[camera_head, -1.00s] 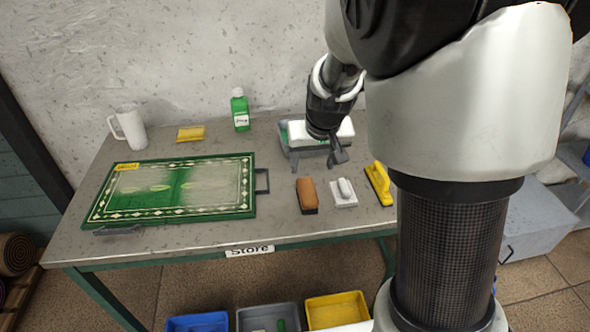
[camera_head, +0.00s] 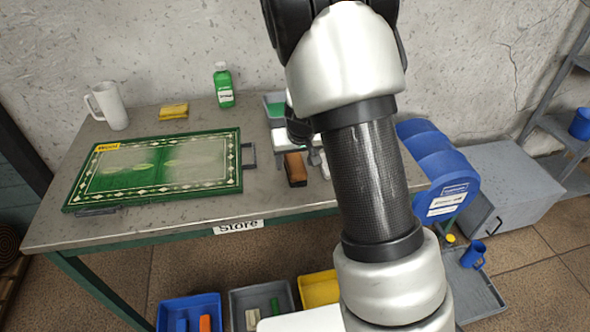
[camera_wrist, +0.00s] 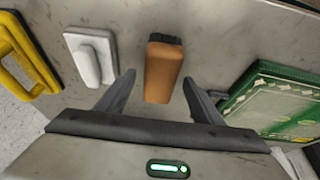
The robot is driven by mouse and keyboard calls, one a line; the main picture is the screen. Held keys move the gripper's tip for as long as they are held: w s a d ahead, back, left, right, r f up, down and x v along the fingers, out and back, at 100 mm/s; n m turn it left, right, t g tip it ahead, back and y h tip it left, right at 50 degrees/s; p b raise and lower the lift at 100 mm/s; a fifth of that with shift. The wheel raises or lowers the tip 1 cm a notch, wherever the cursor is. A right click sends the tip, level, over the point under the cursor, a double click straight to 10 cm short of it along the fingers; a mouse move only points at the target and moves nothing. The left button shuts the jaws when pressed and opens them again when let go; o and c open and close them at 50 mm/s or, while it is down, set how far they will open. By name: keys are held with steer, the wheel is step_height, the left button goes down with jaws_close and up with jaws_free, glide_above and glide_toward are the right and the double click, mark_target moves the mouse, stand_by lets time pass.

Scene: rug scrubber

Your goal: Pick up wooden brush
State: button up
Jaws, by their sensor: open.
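The wooden brush (camera_head: 295,170) has a brown wooden body with dark bristles and lies on the table near its front right part. In the wrist view the brush (camera_wrist: 163,70) lies between the two fingers of my gripper (camera_wrist: 160,92), with a gap on each side. My gripper is open and empty. In the head view my arm hides most of the gripper; a finger (camera_head: 314,157) shows just right of the brush.
A white scrubber (camera_wrist: 90,58) and a yellow-handled tool (camera_wrist: 25,60) lie left of the brush in the wrist view. The green rug in its frame (camera_head: 160,168) is on the other side. A green bottle (camera_head: 223,86) stands at the back. Bins (camera_head: 190,308) are below.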

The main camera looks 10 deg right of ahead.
mark_target(295, 161)
steer(key=shift+w+f, duration=0.25)
steer(key=shift+f, duration=0.25)
steer(key=shift+f+b, duration=0.25)
steer(key=shift+b, duration=0.1)
stand_by(0.3)
steer(key=c, duration=1.2)
step_height(295, 161, up, 11)
steer(key=p, duration=0.3)
steer(key=shift+f, duration=0.2)
steer(key=o, duration=0.3)
steer(key=c, duration=0.4)
